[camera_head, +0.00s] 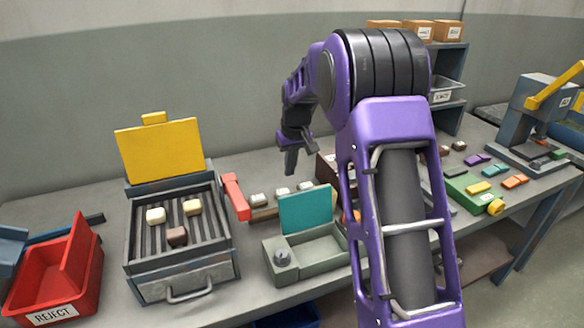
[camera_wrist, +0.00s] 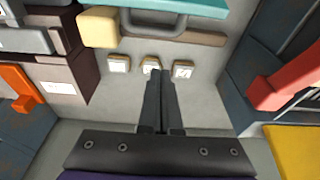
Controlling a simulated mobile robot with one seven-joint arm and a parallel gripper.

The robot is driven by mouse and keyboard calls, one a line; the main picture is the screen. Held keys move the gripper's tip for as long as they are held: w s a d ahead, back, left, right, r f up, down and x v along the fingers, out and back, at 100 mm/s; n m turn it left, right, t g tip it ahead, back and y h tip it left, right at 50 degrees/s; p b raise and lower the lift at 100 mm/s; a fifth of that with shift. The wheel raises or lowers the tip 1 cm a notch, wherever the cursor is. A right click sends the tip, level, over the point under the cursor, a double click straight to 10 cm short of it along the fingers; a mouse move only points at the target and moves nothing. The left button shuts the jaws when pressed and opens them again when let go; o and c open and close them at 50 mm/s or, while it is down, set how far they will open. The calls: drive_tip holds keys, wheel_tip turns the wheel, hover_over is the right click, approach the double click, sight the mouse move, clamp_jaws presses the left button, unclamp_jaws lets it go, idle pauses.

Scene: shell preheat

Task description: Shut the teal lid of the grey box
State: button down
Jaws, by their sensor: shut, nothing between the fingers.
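The grey box (camera_head: 345,262) stands on the bench in the head view, with a round knob at its left front corner. Its teal lid (camera_head: 306,210) stands up at the back of the box, open. A teal edge (camera_wrist: 190,7) also shows at the top of the wrist view. My gripper (camera_head: 290,172) is above the bench, behind and higher than the lid, with its fingers pointing down. In the wrist view my gripper (camera_wrist: 160,78) has its fingers together with nothing between them. My arm hides the area just right of the box.
Left of the box is a grill-like tray (camera_head: 130,240) with a raised yellow lid (camera_head: 160,150) and a red handle (camera_head: 235,197). Small pale blocks (camera_wrist: 182,70) lie behind the lid. A red reject bin (camera_head: 50,285) stands far left.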

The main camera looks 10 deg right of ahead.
sight(303, 207)
drive_tip(key=f, duration=0.2)
drive_tip(key=s+f, duration=0.1)
drive_tip(key=f, duration=0.2)
drive_tip(key=shift+s+d+f, duration=0.1)
drive_tip(key=shift+s+f, duration=0.05)
drive_tip(key=shift+f, duration=0.2)
drive_tip(key=shift+s+r, duration=0.1)
drive_tip(key=shift+s, duration=0.2)
drive_tip(key=shift+d+b, duration=0.1)
drive_tip(key=shift+b, duration=0.25)
